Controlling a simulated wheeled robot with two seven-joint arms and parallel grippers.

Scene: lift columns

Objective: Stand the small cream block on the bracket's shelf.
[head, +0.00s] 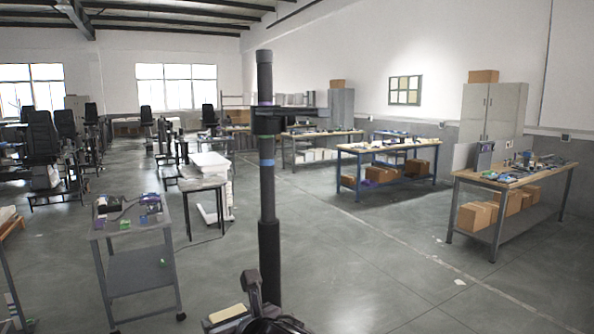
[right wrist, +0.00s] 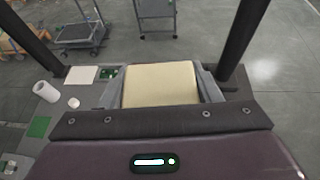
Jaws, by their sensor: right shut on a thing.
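The small cream block (head: 228,313) is low in the head view, at the bottom edge left of the column. My right gripper (head: 232,318) is shut on it. In the right wrist view the cream block (right wrist: 160,84) sits between the two grey fingers of my right gripper (right wrist: 160,92). A dark upright column (head: 267,190) stands in the middle of the head view. A black bracket (head: 268,121) is clamped around it high up, with a flat part reaching right, well above the block. My left gripper is not in view.
A grey cart (head: 135,262) with small parts on top stands at the left. A dark small table (head: 202,184) is behind it. Workbenches (head: 510,183) with boxes stand at the right. The floor right of the column is open.

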